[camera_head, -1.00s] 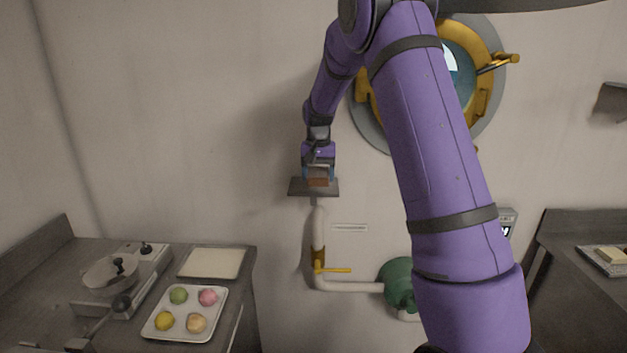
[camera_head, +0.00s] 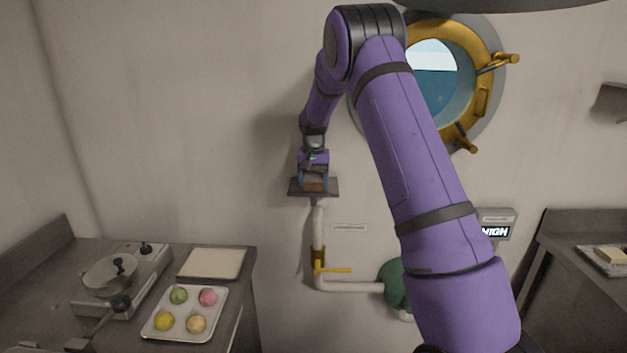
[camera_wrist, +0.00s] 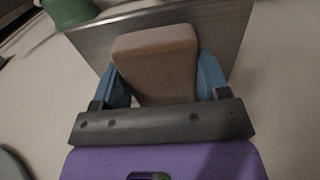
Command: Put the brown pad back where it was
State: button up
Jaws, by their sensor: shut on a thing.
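The brown pad (camera_wrist: 157,62) is a rounded block between the two blue fingers of my gripper (camera_wrist: 163,80) in the wrist view. My gripper is shut on it. In the head view the brown pad (camera_head: 313,186) shows small below my gripper (camera_head: 313,181), at a small dark grey wall shelf (camera_head: 295,188). In the wrist view the shelf (camera_wrist: 225,40) lies beyond and under the pad. I cannot tell whether the pad touches the shelf.
A pipe with a yellow valve handle (camera_head: 333,270) runs below the shelf. A green pump (camera_head: 392,285) and a display reading HIGH (camera_head: 495,231) are at right. The left counter holds a tray (camera_head: 161,335) of colored balls, a cream board (camera_head: 212,263) and a press (camera_head: 110,272).

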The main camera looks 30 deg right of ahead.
aim_at(313, 178)
jog(key=shift+f, duration=0.1)
jog(key=o, duration=0.8)
jog(key=shift+o, duration=0.2)
notch_tip(313, 178, up, 12)
jog(key=s+a+r+n+t, duration=0.1)
jog(key=s+a+r, duration=0.5)
jog(key=s+r, duration=0.3)
jog(key=s+a+r+n+t, duration=0.15)
jog(key=s+a, duration=0.35)
jog(key=s, duration=0.7)
jog(key=s+a+r+n+t, duration=0.15)
jog(key=s+a, duration=0.25)
jog(key=s, duration=0.7)
jog(key=s+a+f+n, duration=0.1)
jog(key=s+f, duration=0.1)
jog(key=s, duration=0.4)
jog(key=s+a+f+n+t, duration=0.1)
jog(key=s+a+f, duration=0.1)
jog(key=s, duration=0.4)
jog(key=shift+s+n, duration=0.25)
jog(key=shift+n, duration=0.15)
